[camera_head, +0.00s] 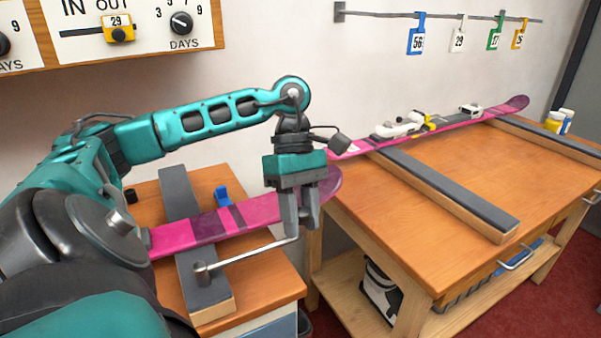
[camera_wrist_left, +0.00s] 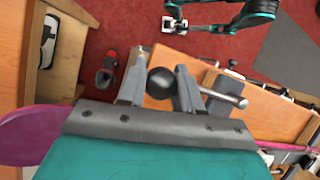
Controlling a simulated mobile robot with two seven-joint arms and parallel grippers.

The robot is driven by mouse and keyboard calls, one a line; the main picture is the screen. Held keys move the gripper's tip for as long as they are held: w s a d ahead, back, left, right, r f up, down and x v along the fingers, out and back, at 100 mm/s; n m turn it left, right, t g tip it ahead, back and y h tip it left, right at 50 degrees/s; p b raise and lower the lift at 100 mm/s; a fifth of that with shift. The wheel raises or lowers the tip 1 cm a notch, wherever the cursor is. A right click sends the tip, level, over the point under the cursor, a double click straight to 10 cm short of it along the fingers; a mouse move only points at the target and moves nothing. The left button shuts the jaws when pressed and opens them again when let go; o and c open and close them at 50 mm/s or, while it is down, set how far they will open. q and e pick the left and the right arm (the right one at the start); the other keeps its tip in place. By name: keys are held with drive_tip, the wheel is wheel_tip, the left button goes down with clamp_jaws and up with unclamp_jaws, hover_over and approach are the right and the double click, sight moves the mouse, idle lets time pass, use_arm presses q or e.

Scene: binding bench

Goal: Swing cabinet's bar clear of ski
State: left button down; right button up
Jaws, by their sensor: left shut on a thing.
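The cabinet (camera_head: 276,276) stands at the left with a grey-topped rest across it. A pink and purple ski (camera_head: 262,209) lies over the rest, its rounded tip pointing right. The cabinet's metal bar (camera_head: 250,253) runs from a round pivot (camera_head: 203,272) on the rest toward the right, along the ski's near edge in the picture. My left gripper (camera_head: 299,220) points down by the ski's tip and is shut on the bar's end. In the left wrist view, a dark knob (camera_wrist_left: 160,83) sits between its fingers. My right gripper (camera_wrist_left: 171,24) appears small there, its jaws unclear.
A larger bench (camera_head: 420,220) stands to the right, with another pink ski (camera_head: 465,117) on grey-topped rests. A blue clip (camera_head: 222,196) is on the cabinet behind the ski. Numbered tags hang from a wall rail (camera_head: 460,17). A gap separates cabinet and bench.

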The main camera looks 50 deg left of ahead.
use_arm(q)
drive_tip(key=c, duration=0.8)
unclamp_jaws()
drive_tip(key=shift+d, duration=0.15)
use_arm(e)
drive_tip(key=shift+d+f, duration=0.1)
drive_tip(key=shift+d, duration=0.1)
use_arm(q)
drive_tip(key=shift+r, duration=0.1)
drive_tip(key=p+v, duration=0.4)
drive_tip(key=v, duration=0.8)
drive_tip(key=shift+w+a+r+p, duration=0.1)
drive_tip(key=shift+a+r+p, duration=0.1)
drive_tip(key=shift+r+p, duration=0.15)
use_arm(e)
drive_tip(key=r, duration=0.3)
drive_tip(key=shift+s+d+r, duration=0.25)
drive_tip(key=shift+d+r, duration=0.1)
drive_tip(key=shift+a, duration=0.1)
